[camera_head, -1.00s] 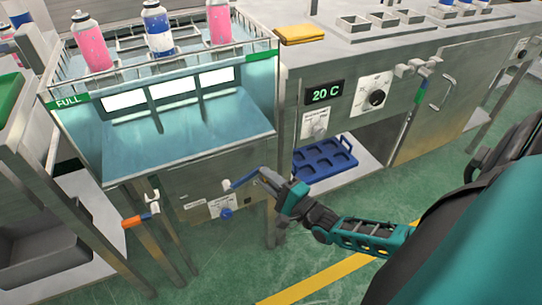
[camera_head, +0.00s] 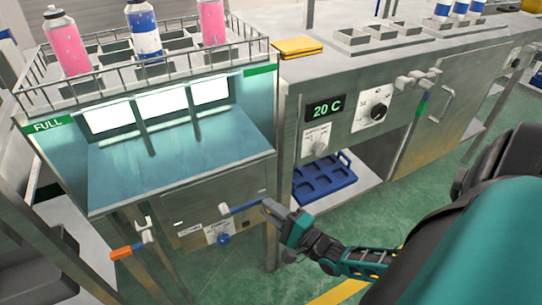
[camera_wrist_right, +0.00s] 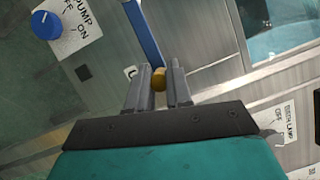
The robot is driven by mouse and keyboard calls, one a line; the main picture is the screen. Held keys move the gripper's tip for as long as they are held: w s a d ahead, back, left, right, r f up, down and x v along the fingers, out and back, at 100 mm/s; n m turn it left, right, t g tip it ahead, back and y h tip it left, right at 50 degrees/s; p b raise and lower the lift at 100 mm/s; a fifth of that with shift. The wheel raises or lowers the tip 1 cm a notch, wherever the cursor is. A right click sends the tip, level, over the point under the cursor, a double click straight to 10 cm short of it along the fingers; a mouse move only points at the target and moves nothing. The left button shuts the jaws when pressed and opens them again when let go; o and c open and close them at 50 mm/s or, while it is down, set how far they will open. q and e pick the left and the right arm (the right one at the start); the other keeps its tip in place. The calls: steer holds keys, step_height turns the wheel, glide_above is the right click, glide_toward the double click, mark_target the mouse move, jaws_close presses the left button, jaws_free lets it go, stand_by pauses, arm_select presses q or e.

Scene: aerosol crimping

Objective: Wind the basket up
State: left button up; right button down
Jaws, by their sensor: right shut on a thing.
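The wire basket (camera_head: 130,72) stands above the glass-fronted tank (camera_head: 180,165) marked FULL, in the head view. It holds pink cans (camera_head: 67,45) and a blue-and-white can (camera_head: 144,35). A blue crank arm (camera_head: 242,208) with a white hub (camera_head: 223,211) sticks out from the tank's lower front panel. My right gripper (camera_head: 267,206) is at the crank's outer end. In the right wrist view, its fingers (camera_wrist_right: 159,82) are shut on a small yellow-brown crank knob (camera_wrist_right: 159,78), beside the blue crank arm (camera_wrist_right: 143,32). My left gripper is out of view.
A blue pump knob (camera_head: 223,239) sits below the crank. An orange-handled lever (camera_head: 122,252) juts from the tank's left corner. To the right, a cabinet bears a 20 C display (camera_head: 325,109), with a blue tray (camera_head: 322,180) on its shelf. Green floor (camera_head: 400,215) lies in front.

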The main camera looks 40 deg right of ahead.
steer(key=shift+a+f, duration=0.1)
steer(key=shift+f, duration=0.05)
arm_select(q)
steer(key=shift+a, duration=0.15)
arm_select(e)
steer(key=c, duration=1)
jaws_free()
steer(key=shift+c, duration=0.2)
arm_select(q)
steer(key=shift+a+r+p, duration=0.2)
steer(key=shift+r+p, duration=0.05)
steer(key=shift+p, duration=0.5)
arm_select(e)
steer(key=s+d+f, duration=0.1)
steer(key=s+d, duration=0.1)
steer(key=s, duration=1)
steer(key=shift+s, duration=0.4)
steer(key=shift+a+f, duration=0.1)
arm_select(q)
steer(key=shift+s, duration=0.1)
